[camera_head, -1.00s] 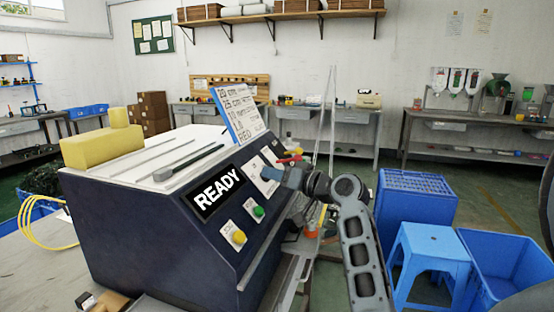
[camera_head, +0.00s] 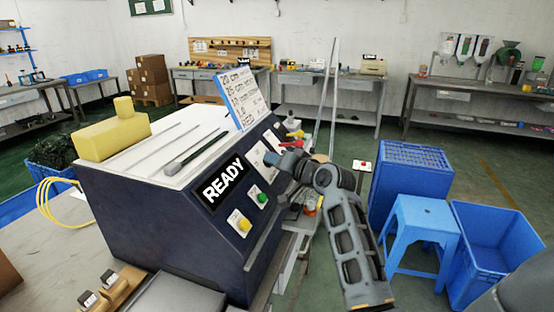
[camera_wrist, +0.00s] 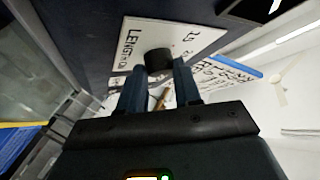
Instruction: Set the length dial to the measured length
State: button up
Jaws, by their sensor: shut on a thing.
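The length dial is a black round knob (camera_wrist: 158,60) on a white plate (camera_wrist: 185,42) marked "LENGTH", seen in the wrist view. My gripper (camera_wrist: 160,78) is shut on this knob, with one blue-grey finger at each side. In the head view my gripper (camera_head: 283,160) reaches the sloped front panel of the dark blue machine (camera_head: 150,235), and the knob is hidden behind it. A white board (camera_head: 243,97) with handwritten lengths, among them 20 cm and 25 cm, stands on top of the machine. The dial's exact setting cannot be read.
The panel also bears a READY display (camera_head: 220,181), a green button (camera_head: 262,198) and a yellow button (camera_head: 244,225). A yellow block (camera_head: 112,135) lies on top. A blue stool (camera_head: 423,228) and blue bins (camera_head: 495,250) stand at the right.

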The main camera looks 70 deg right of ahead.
jog(key=o, duration=1)
jog(key=shift+o, duration=0.2)
jog(key=b+v, duration=0.1)
jog(key=v, duration=0.6)
jog(key=shift+s+a, duration=0.25)
jog(key=shift+s, duration=0.05)
